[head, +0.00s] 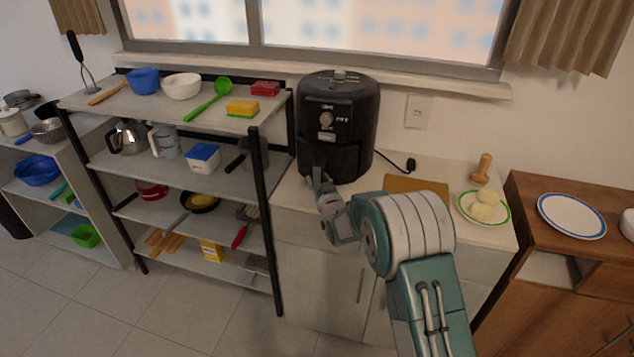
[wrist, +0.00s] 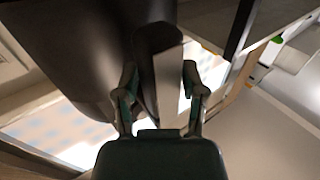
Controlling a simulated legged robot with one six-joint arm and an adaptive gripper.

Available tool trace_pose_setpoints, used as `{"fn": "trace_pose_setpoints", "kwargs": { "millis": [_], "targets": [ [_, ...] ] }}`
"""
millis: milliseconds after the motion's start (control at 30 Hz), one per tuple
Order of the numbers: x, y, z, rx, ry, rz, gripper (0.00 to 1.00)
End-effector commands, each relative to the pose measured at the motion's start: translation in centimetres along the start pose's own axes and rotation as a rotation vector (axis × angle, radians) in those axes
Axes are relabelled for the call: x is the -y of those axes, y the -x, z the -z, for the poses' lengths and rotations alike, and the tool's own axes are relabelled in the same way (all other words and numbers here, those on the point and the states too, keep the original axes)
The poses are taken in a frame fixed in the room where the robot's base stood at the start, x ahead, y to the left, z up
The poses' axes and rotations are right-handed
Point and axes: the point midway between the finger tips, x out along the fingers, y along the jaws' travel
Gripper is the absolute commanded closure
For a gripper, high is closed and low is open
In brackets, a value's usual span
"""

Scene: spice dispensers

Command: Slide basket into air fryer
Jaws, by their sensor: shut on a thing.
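The black air fryer (head: 340,92) stands upright on the counter under the window. Its basket (head: 345,163) is at the lower front of the body; from this angle I cannot tell whether a gap is left between them. My gripper (head: 318,180) is at the fryer's lower front left. In the wrist view my gripper (wrist: 160,78) has a finger on each side of the basket handle (wrist: 163,55) and is shut on it. The dark curved surface of the fryer or basket (wrist: 75,45) fills the upper left there. My gripper hides part of the handle in the head view.
A brown board (head: 415,184), a plate with pale round food (head: 466,208) and a wooden pestle (head: 482,168) are on the counter to the right. A shelf rack (head: 110,98) with kitchenware stands close on the left. A power cord (head: 397,164) lies behind the board.

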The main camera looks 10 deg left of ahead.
Motion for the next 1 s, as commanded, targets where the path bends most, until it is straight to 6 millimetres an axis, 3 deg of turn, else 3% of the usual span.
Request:
{"fn": "trace_pose_setpoints", "kwargs": {
  "millis": [800, 833, 900, 1000],
  "targets": [
    [-0.8, -1.2, 0.2, -0.006, 0.002, 0.000, 1.00],
    [-0.8, -1.2, 0.2, -0.006, 0.002, 0.000, 0.42],
    [-0.8, -1.2, 0.2, -0.006, 0.001, 0.000, 0.11],
    [-0.8, -1.2, 0.2, -0.004, 0.001, 0.000, 0.06]
  ]
}}
